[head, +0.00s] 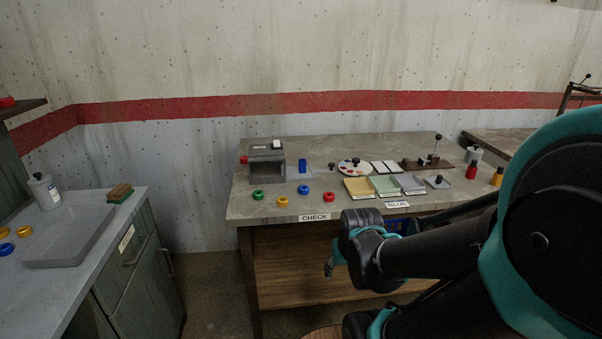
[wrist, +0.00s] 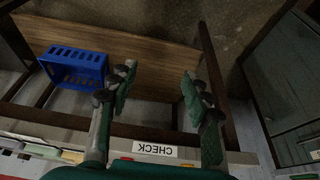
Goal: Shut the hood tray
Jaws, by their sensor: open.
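A small dark grey hood box (head: 266,165) stands on the back bench, left of its middle, with a red knob (head: 244,160) at its left side. A pale flat plate (head: 322,171) lies just right of the hood, with a blue block (head: 302,165) beside the hood. I cannot tell whether this plate is the hood's tray, or how far the tray stands out. My gripper (wrist: 158,92) is open and empty, low in front of the bench; the CHECK label shows upside down between its fingers. In the head view it is partly hidden by my arm.
The back bench (head: 345,205) carries several coloured rings, coloured trays (head: 384,185), a palette (head: 355,166) and a lever stand (head: 428,163). A blue crate (wrist: 75,68) sits on the lower shelf (wrist: 150,60). A left counter (head: 75,272) holds a grey tray (head: 70,236). Floor is free between them.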

